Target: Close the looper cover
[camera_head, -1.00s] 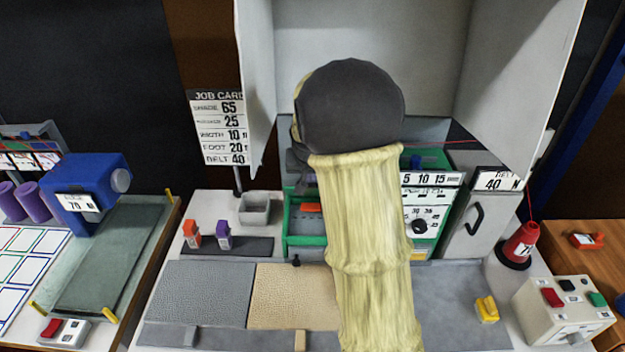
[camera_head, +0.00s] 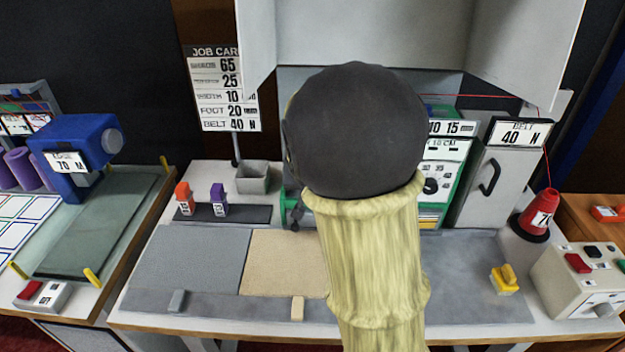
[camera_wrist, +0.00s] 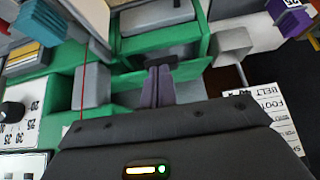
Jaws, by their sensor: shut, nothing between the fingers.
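The green machine (camera_head: 432,215) stands at the back middle of the bench, mostly hidden behind my arm in the head view. In the wrist view its green body (camera_wrist: 60,62) fills the left and middle. A green panel (camera_wrist: 185,32) with a grey block above it lies just beyond my fingers; I cannot tell for certain that this is the looper cover, or how far open it is. My gripper (camera_wrist: 158,72) is shut and empty. Its fingertips are at a dark bar beside the green panel; I cannot tell whether they touch. The head view hides my gripper.
A small grey bin (camera_head: 253,177) and a rack with orange and purple pieces (camera_head: 240,214) stand left of the machine. A red cone (camera_head: 540,215) and a control box (camera_head: 583,280) stand right. A raised grey hood (camera_head: 370,35) hangs above. Flat mats (camera_head: 190,260) cover the front.

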